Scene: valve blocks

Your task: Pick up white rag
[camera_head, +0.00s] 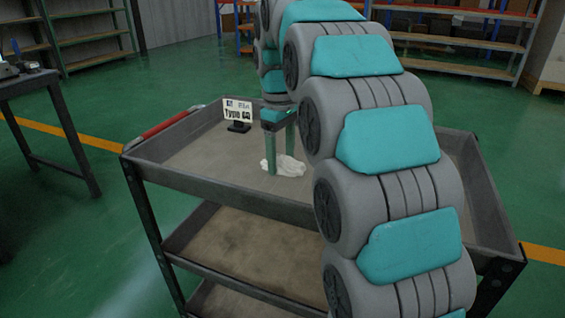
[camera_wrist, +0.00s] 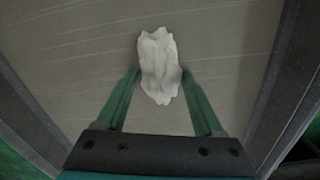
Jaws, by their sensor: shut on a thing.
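The white rag (camera_head: 290,167) lies crumpled on the top shelf of a grey cart (camera_head: 243,185). In the wrist view the rag (camera_wrist: 158,65) sits between and slightly beyond the green fingertips. My gripper (camera_head: 280,163) points down at the rag, with its fingers reaching the shelf level. In the wrist view my gripper (camera_wrist: 165,82) has its two fingers on either side of the rag, shut on it. The rag still appears to rest on the shelf surface. My arm hides part of the cart's right side.
A small sign (camera_head: 238,110) on a black stand is on the shelf behind and left of the rag. The cart has raised rims and a red handle (camera_head: 160,127) at left. A dark table (camera_head: 40,95) stands at far left. Storage racks (camera_head: 455,45) line the back.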

